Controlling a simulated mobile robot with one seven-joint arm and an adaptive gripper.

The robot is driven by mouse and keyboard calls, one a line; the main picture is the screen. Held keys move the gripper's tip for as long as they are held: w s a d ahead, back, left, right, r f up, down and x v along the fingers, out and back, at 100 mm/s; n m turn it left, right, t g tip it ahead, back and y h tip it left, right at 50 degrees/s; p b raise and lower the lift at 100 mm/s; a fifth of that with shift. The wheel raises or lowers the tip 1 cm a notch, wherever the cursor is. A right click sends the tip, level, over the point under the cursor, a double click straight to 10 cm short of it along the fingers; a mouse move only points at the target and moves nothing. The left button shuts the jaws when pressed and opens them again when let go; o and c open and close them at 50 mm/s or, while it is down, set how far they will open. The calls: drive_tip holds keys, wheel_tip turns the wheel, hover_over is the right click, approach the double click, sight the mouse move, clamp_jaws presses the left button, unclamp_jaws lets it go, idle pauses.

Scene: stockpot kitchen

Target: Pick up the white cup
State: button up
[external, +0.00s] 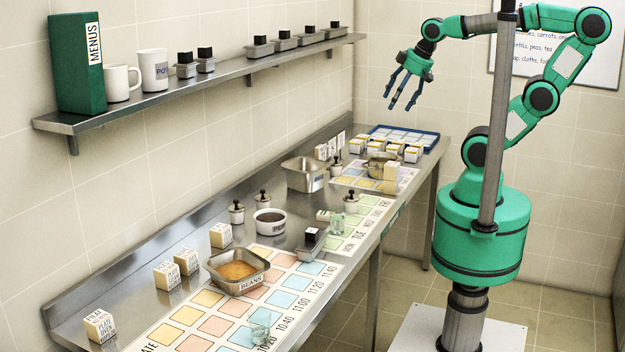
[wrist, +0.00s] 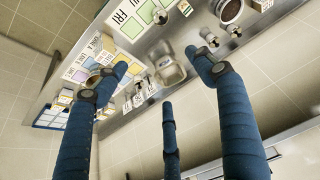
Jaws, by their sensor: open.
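A plain white cup (external: 122,82) with a handle stands upright on the wall shelf, beside the green menu box. My gripper (external: 402,98) is open and empty in the air over the far end of the counter, well right of the shelf cups and apart from everything. In the wrist view my three blue fingers (wrist: 157,68) are spread with nothing between them. I cannot make out either shelf cup in the wrist view.
The steel shelf (external: 215,80) also holds the green menu box (external: 78,65) and small dark-topped containers. The counter below bears a steel pan (external: 303,174), a white bowl (external: 269,222), a brown-filled tray (external: 237,270), a blue tray (external: 430,135) and several white blocks. Air before the shelf is clear.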

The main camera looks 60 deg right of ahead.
drive_tip(key=w+a+f+n+g, duration=0.2)
drive_tip(key=w+f+n+g, duration=0.15)
drive_tip(key=w+f, duration=0.75)
drive_tip(key=n+g, duration=0.3)
hover_over(352, 196)
drive_tip(key=w, duration=0.2)
wheel_tip(352, 196, down, 14)
drive_tip(key=shift+s+a+h, duration=0.15)
drive_tip(key=shift+s+h, duration=0.05)
drive_tip(key=shift+h, duration=0.2)
drive_tip(key=shift+f, duration=0.15)
drive_tip(key=shift+s+d+f+b, duration=0.1)
drive_tip(key=shift+s+f+b, duration=0.1)
drive_tip(key=shift+f, duration=1.2)
drive_tip(key=shift+s+d+f+b, duration=0.1)
drive_tip(key=shift+f+b, duration=0.15)
drive_tip(key=shift+f, duration=1.1)
drive_tip(key=shift+s+d+f+b, duration=0.1)
drive_tip(key=shift+s+f+b, duration=0.1)
drive_tip(key=shift+f, duration=1.2)
drive_tip(key=shift+s+f+b, duration=0.15)
drive_tip(key=shift+f+b, duration=0.55)
drive_tip(key=shift+f, duration=1.95)
drive_tip(key=shift+c, duration=0.5)
